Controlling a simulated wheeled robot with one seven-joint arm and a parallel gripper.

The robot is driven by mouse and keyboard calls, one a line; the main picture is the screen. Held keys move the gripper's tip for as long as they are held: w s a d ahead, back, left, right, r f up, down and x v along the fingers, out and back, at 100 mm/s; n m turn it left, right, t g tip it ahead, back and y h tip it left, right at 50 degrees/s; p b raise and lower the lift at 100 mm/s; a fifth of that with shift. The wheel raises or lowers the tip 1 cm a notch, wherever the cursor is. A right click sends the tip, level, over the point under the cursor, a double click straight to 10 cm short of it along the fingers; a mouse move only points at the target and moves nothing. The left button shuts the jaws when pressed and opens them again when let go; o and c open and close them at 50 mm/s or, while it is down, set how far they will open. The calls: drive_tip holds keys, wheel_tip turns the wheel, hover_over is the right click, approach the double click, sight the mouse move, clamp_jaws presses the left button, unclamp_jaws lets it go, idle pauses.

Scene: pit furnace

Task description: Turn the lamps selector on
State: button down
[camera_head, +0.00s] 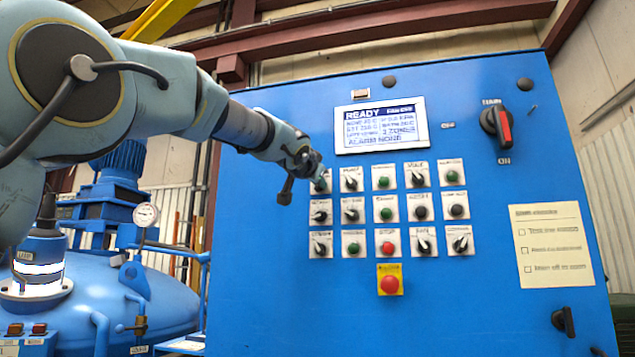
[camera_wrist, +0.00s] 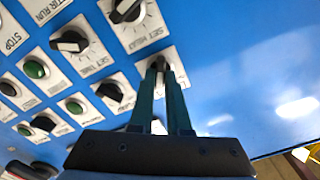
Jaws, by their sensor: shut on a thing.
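The blue control cabinet has a grid of knobs and buttons on small white plates. My gripper (camera_head: 316,170) reaches the top-left control of that grid in the head view. In the wrist view my gripper (camera_wrist: 166,80) has its two dark green fingers closed on a small black selector knob (camera_wrist: 156,68) on a white plate. The fingers cover part of the knob and its plate, and its label is not readable, so I cannot confirm by name that it is the lamps selector. The knob's pointing direction is mostly hidden.
Close neighbours in the wrist view are a black knob (camera_wrist: 110,92) and another black knob (camera_wrist: 69,42). A red emergency button (camera_head: 389,284) sits below the grid. A lit display (camera_head: 380,125) is above it, and a red-handled main switch (camera_head: 498,124) is at upper right.

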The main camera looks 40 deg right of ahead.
drive_tip(key=c, duration=0.9)
unclamp_jaws()
drive_tip(key=b+v, duration=0.4)
drive_tip(key=v, duration=0.6)
drive_tip(key=shift+s+a, duration=0.2)
drive_tip(key=shift+a, duration=0.15)
